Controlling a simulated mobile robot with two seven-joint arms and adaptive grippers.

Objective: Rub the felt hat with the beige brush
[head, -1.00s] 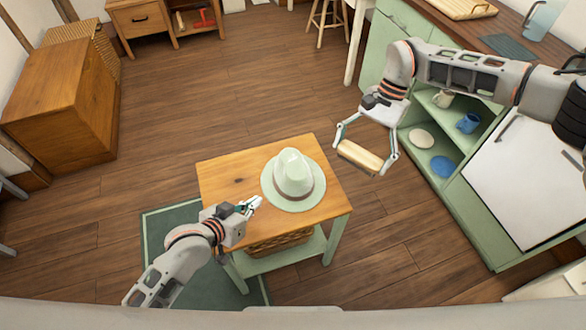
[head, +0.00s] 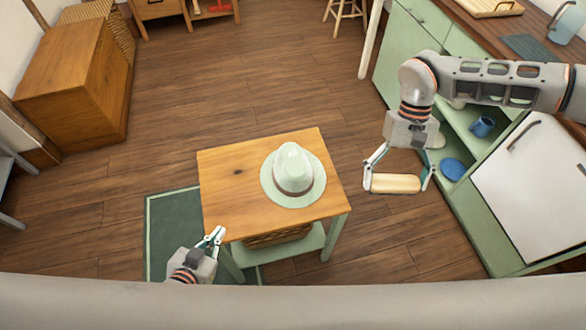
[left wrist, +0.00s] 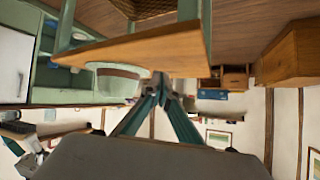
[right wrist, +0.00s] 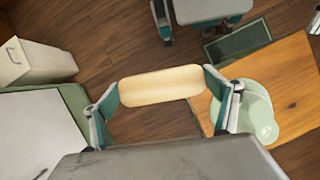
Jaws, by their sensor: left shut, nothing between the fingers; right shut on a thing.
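The pale green felt hat (head: 293,172) with a grey-brown band stands upright on the right part of the small wooden table (head: 225,175). My right gripper (head: 397,183) is shut on the beige brush (head: 395,184), holding it by its ends in the air to the right of the table, apart from the hat. The brush also shows between the fingers in the right wrist view (right wrist: 160,85), with the hat (right wrist: 245,112) partly behind the right finger. My left gripper (head: 217,236) is shut and empty near the table's front left corner. The hat also shows in the left wrist view (left wrist: 112,80).
A green cabinet with open shelves (head: 465,125) stands at the right, holding a blue mug (head: 482,127) and a blue plate (head: 453,169). A white door (head: 535,190) is beside it. A basket (head: 275,237) sits under the tabletop. The floor behind the table is clear.

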